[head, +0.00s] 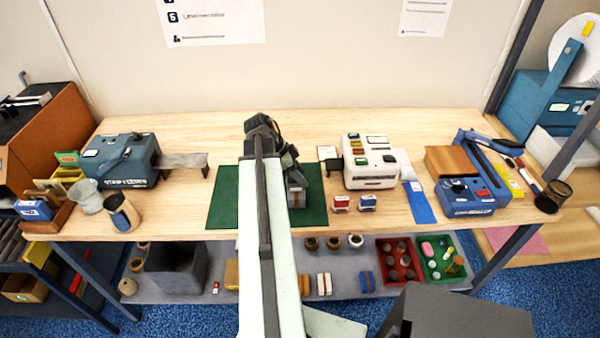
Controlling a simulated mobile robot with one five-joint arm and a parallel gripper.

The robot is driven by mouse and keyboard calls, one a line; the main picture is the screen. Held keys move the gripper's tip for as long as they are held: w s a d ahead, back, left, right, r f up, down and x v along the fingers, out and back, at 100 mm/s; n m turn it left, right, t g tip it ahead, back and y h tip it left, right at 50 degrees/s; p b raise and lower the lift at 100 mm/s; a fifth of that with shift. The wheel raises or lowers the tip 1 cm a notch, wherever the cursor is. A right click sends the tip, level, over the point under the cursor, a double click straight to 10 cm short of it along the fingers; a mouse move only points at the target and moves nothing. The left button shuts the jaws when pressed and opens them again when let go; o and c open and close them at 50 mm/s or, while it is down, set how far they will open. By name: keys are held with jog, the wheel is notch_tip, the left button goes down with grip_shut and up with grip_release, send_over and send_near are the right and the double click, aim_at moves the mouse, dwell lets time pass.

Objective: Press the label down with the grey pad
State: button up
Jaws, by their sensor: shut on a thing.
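My gripper (293,178) is over the green mat (224,197), reaching down beyond the end of my pale arm. It is shut on a grey block at its lower end, which looks like the grey pad (297,197). A brownish strip shows along the block's lower part. I cannot tell whether the pad touches anything beneath it. I cannot make out the label; my arm and gripper cover the middle of the mat.
Right of the mat are a white machine (371,163), two small stamp-like blocks (341,203), a blue strip (419,202) and a blue device (468,196). Bare wood separates them.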

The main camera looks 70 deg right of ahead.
aim_at(300, 189)
jog(key=shift+s+a, duration=0.3)
jog(key=shift+a, duration=0.4)
jog(key=shift+a, duration=0.1)
jog(key=shift+s+a, duration=0.25)
jog(key=shift+a, duration=0.35)
notch_tip(300, 189, up, 7)
jog(key=p, duration=0.7)
jog(key=shift+f, duration=0.1)
